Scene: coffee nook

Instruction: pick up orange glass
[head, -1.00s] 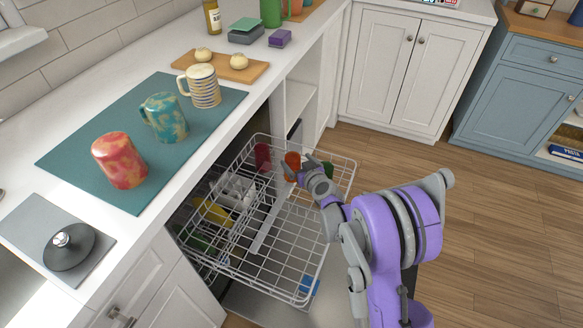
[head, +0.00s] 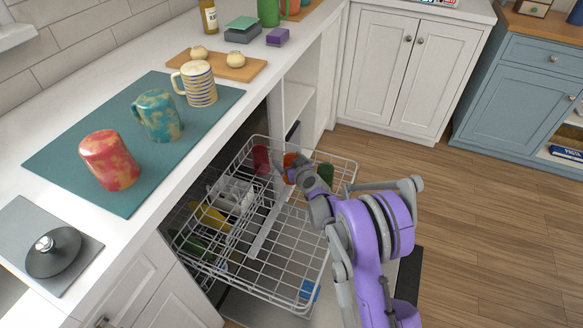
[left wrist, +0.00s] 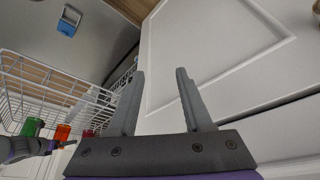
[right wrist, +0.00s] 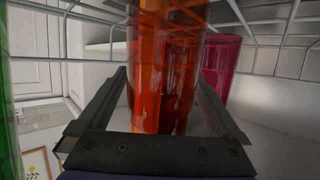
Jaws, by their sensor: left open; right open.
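The orange glass (right wrist: 165,75) fills the middle of the right wrist view, between the two fingers of my right gripper (right wrist: 160,100). The fingers are open on either side of it; I cannot tell whether they touch it. In the head view the orange glass (head: 290,160) is in the far part of the upper dishwasher rack (head: 262,262), partly hidden by my right gripper (head: 300,170). The left wrist view also shows the orange glass (left wrist: 62,132). My left gripper (left wrist: 155,85) is open and empty in front of a white cabinet door.
A red glass (head: 261,158) and a green glass (head: 326,173) stand in the rack on either side of the orange one. Rack wires surround them. Mugs stand on a teal mat (head: 75,170) on the counter. The floor at right is clear.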

